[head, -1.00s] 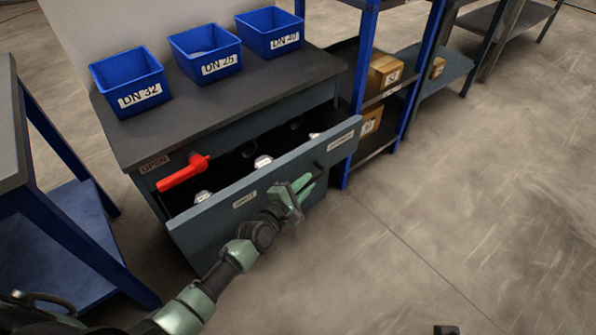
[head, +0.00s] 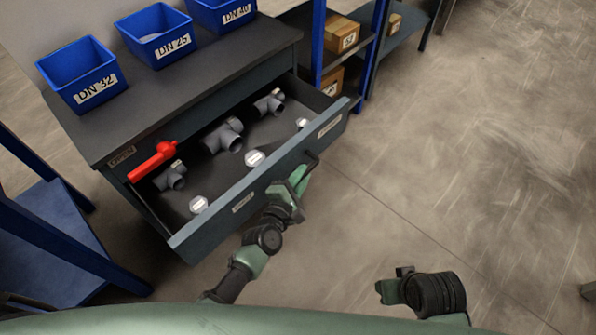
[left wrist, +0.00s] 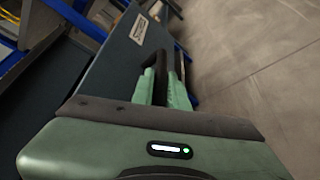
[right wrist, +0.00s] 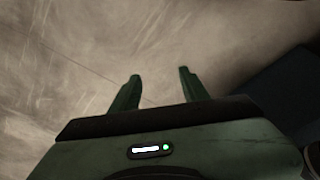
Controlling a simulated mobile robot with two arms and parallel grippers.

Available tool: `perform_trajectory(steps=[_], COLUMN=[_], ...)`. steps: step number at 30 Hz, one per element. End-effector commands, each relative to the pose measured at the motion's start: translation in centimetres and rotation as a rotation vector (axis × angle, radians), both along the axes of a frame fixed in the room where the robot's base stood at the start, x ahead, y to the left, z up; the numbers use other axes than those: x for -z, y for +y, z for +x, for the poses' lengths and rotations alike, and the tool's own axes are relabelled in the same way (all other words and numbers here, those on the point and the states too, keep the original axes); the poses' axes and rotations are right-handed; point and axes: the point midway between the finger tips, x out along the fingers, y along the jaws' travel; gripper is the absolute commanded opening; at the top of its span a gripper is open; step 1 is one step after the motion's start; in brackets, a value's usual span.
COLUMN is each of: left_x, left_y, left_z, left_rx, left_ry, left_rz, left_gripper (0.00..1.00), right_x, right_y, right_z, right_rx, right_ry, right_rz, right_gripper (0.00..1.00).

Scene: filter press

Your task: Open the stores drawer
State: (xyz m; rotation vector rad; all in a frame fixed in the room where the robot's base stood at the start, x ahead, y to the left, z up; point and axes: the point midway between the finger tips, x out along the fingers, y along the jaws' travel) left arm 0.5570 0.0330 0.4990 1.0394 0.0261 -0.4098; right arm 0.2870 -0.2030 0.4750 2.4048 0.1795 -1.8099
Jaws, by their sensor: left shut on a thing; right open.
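The stores drawer (head: 262,190) is pulled out of the dark-topped cabinet, and its inside shows widely. Grey pipe tees (head: 224,136) and round white-labelled pieces (head: 254,158) lie in it. My left gripper (head: 303,178) is at the drawer front, shut on the dark bar handle (head: 310,161). In the left wrist view the handle (left wrist: 154,76) sits between the green fingers. My right gripper (head: 392,281) is low at the right over the floor. Its fingers stand apart and empty in the right wrist view (right wrist: 158,90).
Blue bins (head: 82,75) stand on the cabinet top (head: 225,65). A red lever (head: 152,162) is at the cabinet's left, by an OPEN label. A blue-framed table (head: 60,235) is at left. Shelves with cardboard boxes (head: 341,34) stand behind.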

Motion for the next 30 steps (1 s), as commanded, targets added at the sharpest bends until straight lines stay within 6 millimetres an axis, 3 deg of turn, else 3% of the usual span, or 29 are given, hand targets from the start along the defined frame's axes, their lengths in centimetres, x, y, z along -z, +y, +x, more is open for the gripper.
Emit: perform_trajectory(steps=[7,8,9,10,22,30], left_x=[0.2,0.2,0.2,0.2,-0.1,-1.1], left_y=[0.0,0.0,0.1,0.1,0.3,1.7], left_z=[-0.1,-0.1,-0.1,-0.1,-0.7,-4.9], left_rx=[0.0,0.0,0.0,0.0,0.0,0.0], left_ry=[0.003,0.003,0.003,0.003,0.002,0.003], left_rz=[0.002,0.002,0.002,0.002,0.002,0.002], left_gripper=[0.0,0.2,0.31,0.36,0.36,0.36], right_x=[0.0,0.0,0.0,0.0,-0.2,3.8], right_y=[0.0,0.0,0.0,0.0,0.0,0.2], right_z=[0.0,0.0,0.0,0.0,0.1,0.1], right_rx=[0.0,0.0,0.0,0.0,0.0,-0.005], right_ry=[0.0,0.0,0.0,0.0,-0.006,0.022], right_rz=[0.0,0.0,0.0,0.0,0.001,0.0], right_gripper=[0.45,0.45,0.45,0.45,0.45,0.45])
